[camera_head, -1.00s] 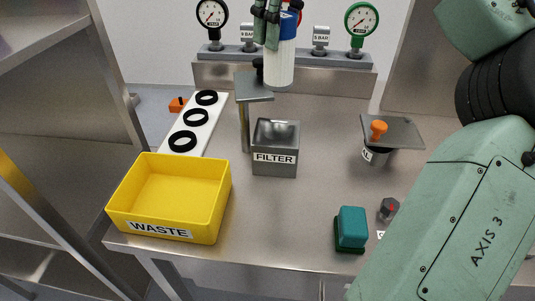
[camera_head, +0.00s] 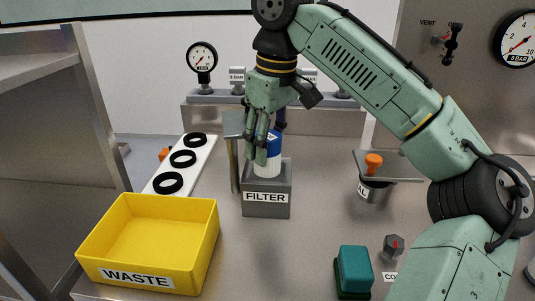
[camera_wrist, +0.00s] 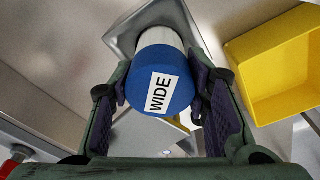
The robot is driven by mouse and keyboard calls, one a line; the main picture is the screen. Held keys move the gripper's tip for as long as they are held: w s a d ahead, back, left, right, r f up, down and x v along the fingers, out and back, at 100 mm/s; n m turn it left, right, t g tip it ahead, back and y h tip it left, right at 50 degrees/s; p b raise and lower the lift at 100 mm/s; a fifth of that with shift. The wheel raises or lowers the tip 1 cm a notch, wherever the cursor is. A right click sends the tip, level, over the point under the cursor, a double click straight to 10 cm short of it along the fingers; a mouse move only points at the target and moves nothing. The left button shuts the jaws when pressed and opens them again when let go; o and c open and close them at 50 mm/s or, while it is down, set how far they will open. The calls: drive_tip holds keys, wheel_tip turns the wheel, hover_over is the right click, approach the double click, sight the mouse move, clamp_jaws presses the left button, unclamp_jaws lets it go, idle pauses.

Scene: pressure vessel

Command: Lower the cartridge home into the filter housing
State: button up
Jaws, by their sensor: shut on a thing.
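The cartridge has a blue cap (camera_head: 273,147) and a white body (camera_head: 267,168), and stands about upright over the grey filter housing (camera_head: 266,198). Its lower end is at the housing's open top; how deep it sits is hidden. My gripper (camera_head: 265,146) is shut on the blue cap from above. In the wrist view my gripper (camera_wrist: 168,92) has a dark pad on each side of the blue cap (camera_wrist: 145,65), which bears a "WIDE" label. The white body runs from it towards the housing's metal rim (camera_wrist: 122,38).
A flat plate on a post (camera_head: 233,125) stands just left of the housing. The yellow waste bin (camera_head: 150,245) is at front left, with black rings on a white strip (camera_head: 182,160) behind it. At right are an orange-knobbed lid (camera_head: 390,167) and a teal block (camera_head: 354,270).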

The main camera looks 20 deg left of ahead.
drive_tip(key=shift+f, duration=1.2)
drive_tip(key=shift+f, duration=0.15)
drive_tip(key=o, duration=1.3)
drive_tip(key=shift+c, duration=0.2)
drive_tip(key=r, duration=0.4)
drive_tip(key=d+r, duration=0.1)
drive_tip(key=r, duration=0.3)
drive_tip(key=r+p, duration=0.1)
drive_tip(key=r, duration=0.3)
drive_tip(key=shift+s+d+r, duration=0.15)
drive_tip(key=shift+s+d, duration=0.05)
drive_tip(key=shift+d, duration=0.05)
